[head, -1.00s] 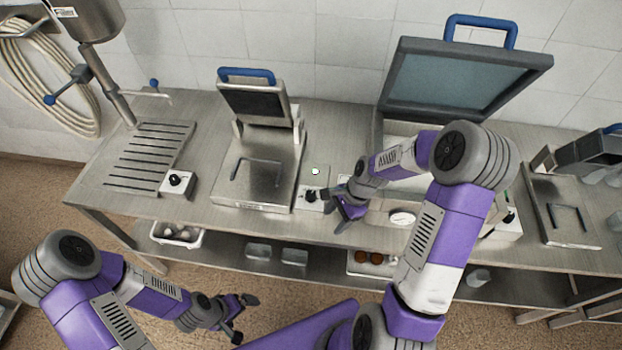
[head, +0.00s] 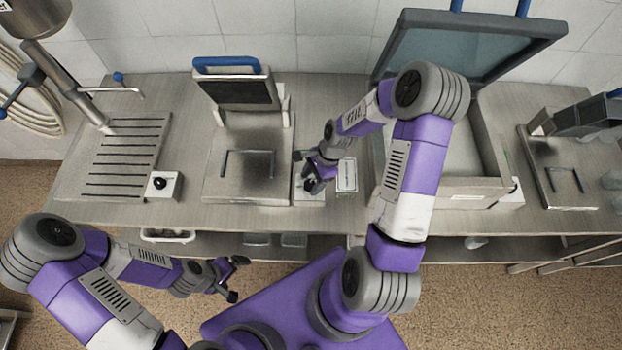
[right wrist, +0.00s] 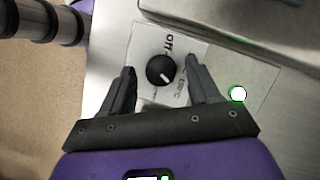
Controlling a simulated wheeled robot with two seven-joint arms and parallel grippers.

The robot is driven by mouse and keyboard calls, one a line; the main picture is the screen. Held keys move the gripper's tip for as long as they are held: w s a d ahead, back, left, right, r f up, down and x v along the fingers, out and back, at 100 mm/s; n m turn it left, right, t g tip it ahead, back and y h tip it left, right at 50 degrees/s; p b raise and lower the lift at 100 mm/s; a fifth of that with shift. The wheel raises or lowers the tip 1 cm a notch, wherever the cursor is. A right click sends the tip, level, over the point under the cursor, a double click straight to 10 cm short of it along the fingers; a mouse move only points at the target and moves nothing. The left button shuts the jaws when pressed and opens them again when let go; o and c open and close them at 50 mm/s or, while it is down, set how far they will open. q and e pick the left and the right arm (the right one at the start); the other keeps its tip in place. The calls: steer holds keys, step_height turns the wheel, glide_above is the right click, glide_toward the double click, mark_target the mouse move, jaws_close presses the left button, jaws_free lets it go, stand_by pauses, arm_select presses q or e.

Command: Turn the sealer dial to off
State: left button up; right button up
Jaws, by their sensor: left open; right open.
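A black round dial (right wrist: 161,70) with a white mark sits on a pale plate in the right wrist view. The plate has "OFF" lettering at its top and another label at lower right. The dial's white mark points to the lower right, away from "OFF". My right gripper (right wrist: 162,88) is open, one finger on each side of the dial; contact is not clear. In the head view my right gripper (head: 310,172) is over the dial's white box (head: 308,199), hiding the dial. My left gripper (head: 237,278) is open and empty in front of the bench.
A steel press with a blue handle (head: 228,66) stands left of the dial box. A lit green-ringed lamp (right wrist: 237,93) is beside the dial. A large open-lidded machine (head: 465,45) is to the right. Another dial box (head: 163,186) stands further left on the bench (head: 185,214).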

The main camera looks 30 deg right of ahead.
steer(key=shift+a+f, duration=0.1)
steer(key=shift+f, duration=0.15)
steer(key=c, duration=1)
steer(key=shift+w, duration=0.1)
steer(key=shift+c, duration=0.2)
